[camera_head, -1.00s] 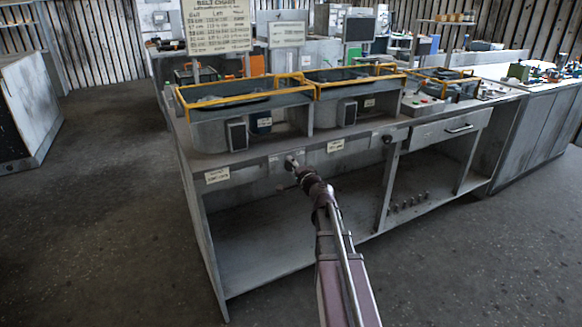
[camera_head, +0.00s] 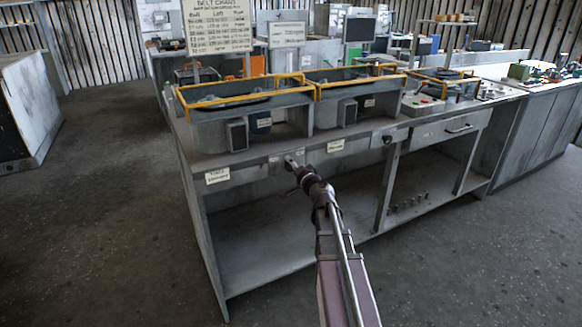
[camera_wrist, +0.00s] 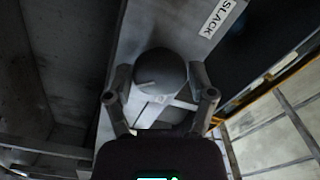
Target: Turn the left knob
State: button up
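The left knob is round and dark grey with a light pointer line; it fills the middle of the wrist view (camera_wrist: 162,72). My gripper (camera_wrist: 160,82) has one finger on each side of it, close to its sides. I cannot tell whether the fingers touch it. In the head view my gripper (camera_head: 294,164) is at the bench's front panel, left of the middle, and mostly hides this knob. A second, dark knob (camera_head: 388,139) sits farther right on the same panel.
The grey bench (camera_head: 240,163) carries two yellow-rimmed housings (camera_head: 250,100) above the panel. A small label (camera_head: 336,146) is right of my gripper. A drawer (camera_head: 448,130) is farther right. The open shelf space lies below the panel. The floor in front is clear.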

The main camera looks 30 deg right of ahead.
jog(key=shift+o, duration=0.3)
jog(key=shift+s, duration=0.1)
jog(key=s, duration=1.2)
jog(key=shift+d, duration=0.2)
jog(key=shift+a, duration=0.1)
dwell(0.3)
